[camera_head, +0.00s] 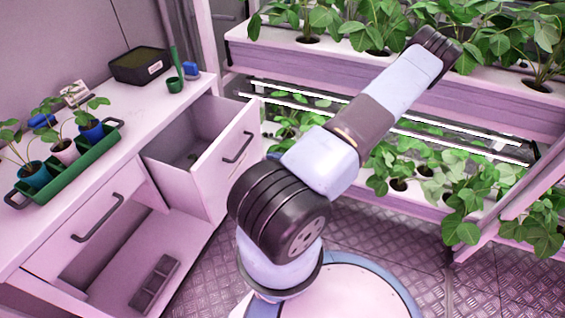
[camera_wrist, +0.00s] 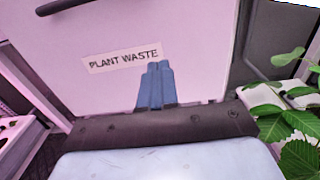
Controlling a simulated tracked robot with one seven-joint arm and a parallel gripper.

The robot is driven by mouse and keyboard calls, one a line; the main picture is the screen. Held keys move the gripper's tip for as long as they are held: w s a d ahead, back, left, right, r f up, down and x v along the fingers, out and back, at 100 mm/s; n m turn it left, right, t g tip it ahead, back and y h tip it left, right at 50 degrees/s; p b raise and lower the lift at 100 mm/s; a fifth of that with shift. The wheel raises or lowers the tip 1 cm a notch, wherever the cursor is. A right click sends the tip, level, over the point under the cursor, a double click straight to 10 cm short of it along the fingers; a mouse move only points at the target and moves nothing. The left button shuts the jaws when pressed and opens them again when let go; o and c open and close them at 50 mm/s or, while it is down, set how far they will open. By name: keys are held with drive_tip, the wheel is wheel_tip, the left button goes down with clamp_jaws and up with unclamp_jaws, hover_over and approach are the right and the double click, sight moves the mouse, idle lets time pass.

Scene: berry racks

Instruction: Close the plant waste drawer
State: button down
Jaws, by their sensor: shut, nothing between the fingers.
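The plant waste drawer (camera_head: 222,170) is pulled open from the right end of the white counter. Its inside shows, with a small dark bit on the floor, and a dark bar handle (camera_head: 238,147) is on its front. In the wrist view the white drawer front (camera_wrist: 200,50) carries a label reading PLANT WASTE (camera_wrist: 123,58), with part of the handle (camera_wrist: 60,5) at the top edge.
A second drawer with a handle (camera_head: 97,218) is at the left. On the counter (camera_head: 135,105) are a green tray (camera_head: 75,165) of potted plants, a dark box (camera_head: 140,65) and a green cup (camera_head: 175,85). Plant racks (camera_head: 400,85) stand at the right.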

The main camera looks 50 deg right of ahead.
sight(247, 149)
drive_tip(key=x, duration=0.7)
drive_tip(key=shift+w+a, duration=0.1)
drive_tip(key=shift+w, duration=0.1)
